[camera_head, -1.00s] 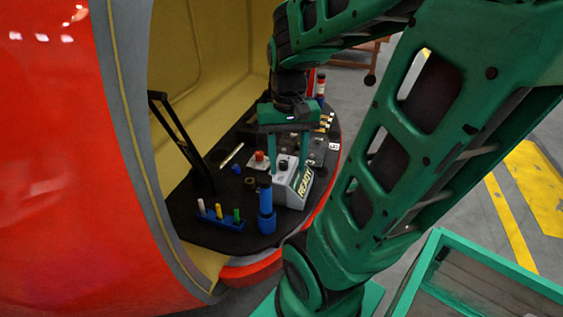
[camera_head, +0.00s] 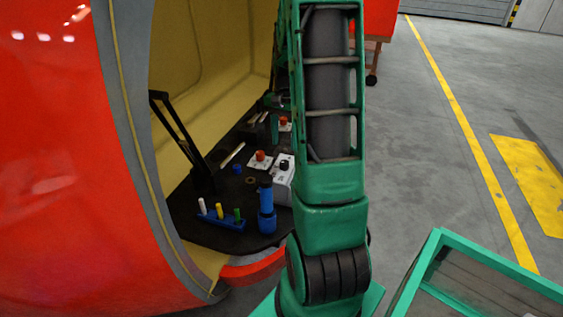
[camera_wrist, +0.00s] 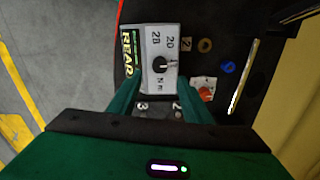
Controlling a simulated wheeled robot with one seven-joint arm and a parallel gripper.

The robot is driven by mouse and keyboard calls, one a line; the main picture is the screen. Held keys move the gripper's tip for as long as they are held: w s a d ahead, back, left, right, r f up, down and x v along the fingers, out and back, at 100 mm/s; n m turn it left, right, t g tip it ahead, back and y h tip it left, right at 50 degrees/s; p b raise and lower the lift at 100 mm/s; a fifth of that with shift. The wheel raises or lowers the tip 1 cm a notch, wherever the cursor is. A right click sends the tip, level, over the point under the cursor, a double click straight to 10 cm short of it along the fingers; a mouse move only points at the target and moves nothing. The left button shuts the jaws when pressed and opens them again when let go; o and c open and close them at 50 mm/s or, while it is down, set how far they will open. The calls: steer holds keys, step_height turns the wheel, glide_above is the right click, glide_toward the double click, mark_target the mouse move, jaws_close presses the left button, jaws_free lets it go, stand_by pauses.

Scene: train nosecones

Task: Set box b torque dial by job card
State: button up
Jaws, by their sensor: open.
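A white box (camera_head: 281,182) with a black dial (camera_head: 284,164) stands on the dark bench. I cannot clearly read the dial's pointer. I cannot tell whether this is box b, and I cannot make out a job card. My gripper (camera_wrist: 160,82) is open and empty, its fingers framing the dial side in the wrist view.
A blue holder with coloured pegs (camera_head: 221,217) and a blue cylinder (camera_head: 266,208) stand in front. A red button (camera_head: 260,156) is left of the box. A black strut (camera_head: 182,140) rises at left. A green-framed crate (camera_head: 480,290) stands at lower right.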

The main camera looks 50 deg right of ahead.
mark_target(284, 162)
step_height(284, 162, down, 9)
stand_by(0.4)
